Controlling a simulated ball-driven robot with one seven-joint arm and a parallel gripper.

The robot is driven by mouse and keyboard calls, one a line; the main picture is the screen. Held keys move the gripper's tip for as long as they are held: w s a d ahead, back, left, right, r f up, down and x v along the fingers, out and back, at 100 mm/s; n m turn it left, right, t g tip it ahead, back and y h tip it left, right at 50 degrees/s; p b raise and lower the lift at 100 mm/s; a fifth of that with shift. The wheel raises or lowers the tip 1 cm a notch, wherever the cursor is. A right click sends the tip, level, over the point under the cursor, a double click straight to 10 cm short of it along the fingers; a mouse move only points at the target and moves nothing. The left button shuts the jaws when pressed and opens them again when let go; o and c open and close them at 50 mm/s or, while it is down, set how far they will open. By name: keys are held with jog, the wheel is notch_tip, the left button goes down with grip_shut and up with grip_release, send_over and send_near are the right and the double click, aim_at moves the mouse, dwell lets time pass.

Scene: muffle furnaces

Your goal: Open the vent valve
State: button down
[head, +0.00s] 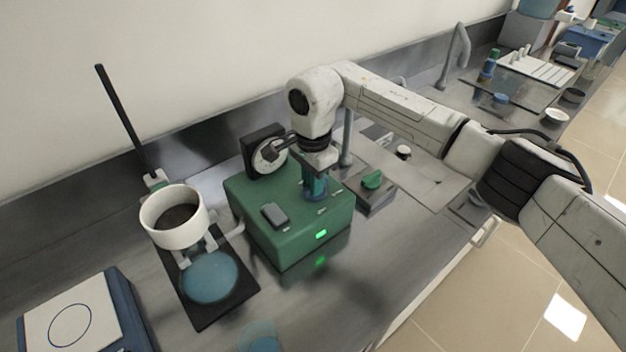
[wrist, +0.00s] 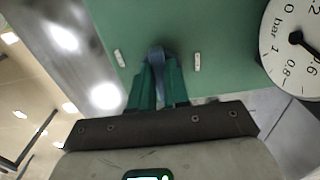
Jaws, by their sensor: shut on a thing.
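The green pump box (head: 285,235) stands on the steel bench in the head view, with a lit green lamp (head: 321,233) on its front. My gripper (head: 316,190) points down onto the right part of its top. In the wrist view my gripper's green fingers (wrist: 158,82) are shut on a small blue-grey knob (wrist: 156,55), which looks like the vent valve. A pale mark lies on the box top to either side of it. The fingers hide most of the knob, and its turn angle is hard to tell.
A dark rocker switch (head: 274,215) is on the box top. A white funnel (head: 173,214) stands left, a green knob (head: 373,179) right.

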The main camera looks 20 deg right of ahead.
jog(key=m, duration=0.4)
jog(key=shift+w+r+m, duration=0.1)
jog(key=shift+w+m, duration=0.1)
jog(key=shift+m, duration=0.2)
jog(key=m+p, duration=0.1)
jog(key=m, duration=0.3)
jog(key=shift+w, duration=0.1)
jog(key=m+p, duration=0.1)
jog(key=m, duration=0.4)
jog(key=shift+w+d, duration=0.1)
jog(key=shift+w+d+m+p, duration=0.15)
jog(key=shift+m+p, duration=0.65)
jog(key=shift+m, duration=1.2)
jog(key=c, duration=1.1)
grip_release()
